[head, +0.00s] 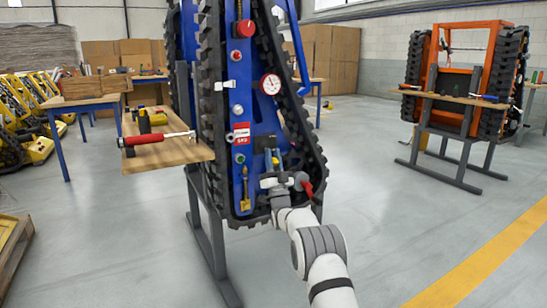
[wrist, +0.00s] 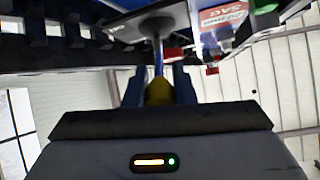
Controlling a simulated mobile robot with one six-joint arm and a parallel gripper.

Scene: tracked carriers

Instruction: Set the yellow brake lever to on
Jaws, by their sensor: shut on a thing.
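My gripper (wrist: 158,85) is shut on the yellow knob (wrist: 158,94) of the brake lever in the wrist view. The lever's thin shaft (wrist: 158,55) runs from the knob up to a dark grey mount. In the head view my gripper (head: 272,160) is at the lower part of the blue frame (head: 263,108) of the upright tracked carrier. I cannot read any on or off marking at the lever.
A small yellow part (head: 245,192) hangs left of my gripper. A red-tipped grey part (head: 304,183) is close on the right. Black track (head: 210,85) borders the panel. A wooden shelf (head: 165,154) holds tools.

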